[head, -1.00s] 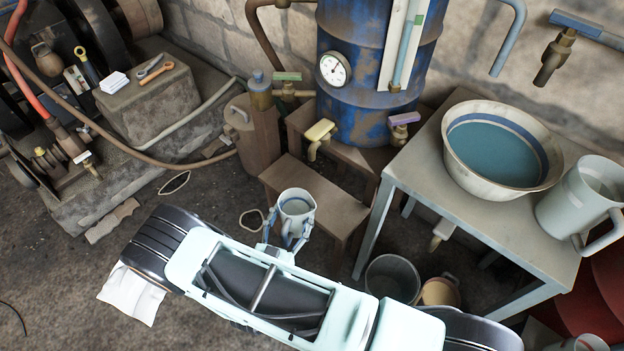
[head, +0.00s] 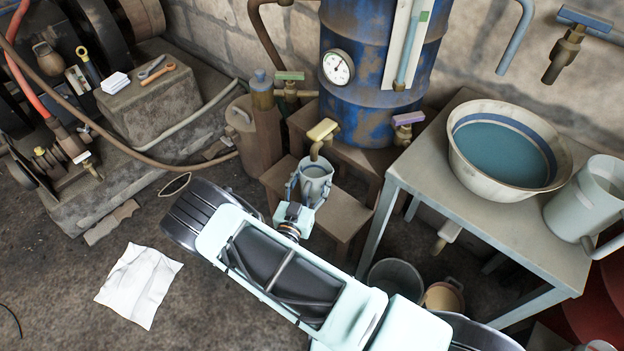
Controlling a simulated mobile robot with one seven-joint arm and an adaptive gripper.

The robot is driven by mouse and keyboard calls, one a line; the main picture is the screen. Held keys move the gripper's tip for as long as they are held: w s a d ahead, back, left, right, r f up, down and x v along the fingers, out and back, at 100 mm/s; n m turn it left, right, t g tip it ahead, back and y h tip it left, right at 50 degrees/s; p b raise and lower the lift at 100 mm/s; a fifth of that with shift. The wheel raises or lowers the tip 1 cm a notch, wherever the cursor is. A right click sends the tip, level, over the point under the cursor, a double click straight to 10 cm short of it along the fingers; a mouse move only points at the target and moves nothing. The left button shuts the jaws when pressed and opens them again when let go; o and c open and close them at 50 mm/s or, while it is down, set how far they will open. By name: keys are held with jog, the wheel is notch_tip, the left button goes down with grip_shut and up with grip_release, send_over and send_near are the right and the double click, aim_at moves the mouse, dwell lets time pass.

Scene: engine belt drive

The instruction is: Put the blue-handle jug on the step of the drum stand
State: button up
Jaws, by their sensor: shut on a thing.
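A small grey jug (head: 317,172) is upright in my gripper (head: 305,194), whose fingers close around its near side. My gripper and its wrist hide part of the jug, and I cannot make out the handle's colour clearly. The drum stand (head: 298,118) is wooden and carries the rusty blue drum (head: 375,110). Its low wooden step (head: 277,182) projects toward me. The jug appears over the step, just below the yellow-handled tap (head: 321,132). I cannot tell whether its base touches the step.
A grey table (head: 440,200) at right holds a basin of water (head: 503,150) and a large pale jug (head: 585,200). A bucket (head: 392,280) stands under it. A brown can (head: 240,130) stands left of the step. A white cloth (head: 138,285) lies on the floor.

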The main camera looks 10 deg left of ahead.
aim_at(303, 198)
jog(key=o, duration=1.2)
jog(key=shift+r, duration=0.1)
jog(key=shift+s, duration=0.25)
jog(key=s, duration=0.3)
jog(key=s+a+p, duration=0.1)
jog(key=s, duration=0.7)
jog(key=shift+s+a, duration=0.2)
jog(key=shift+a, duration=0.1)
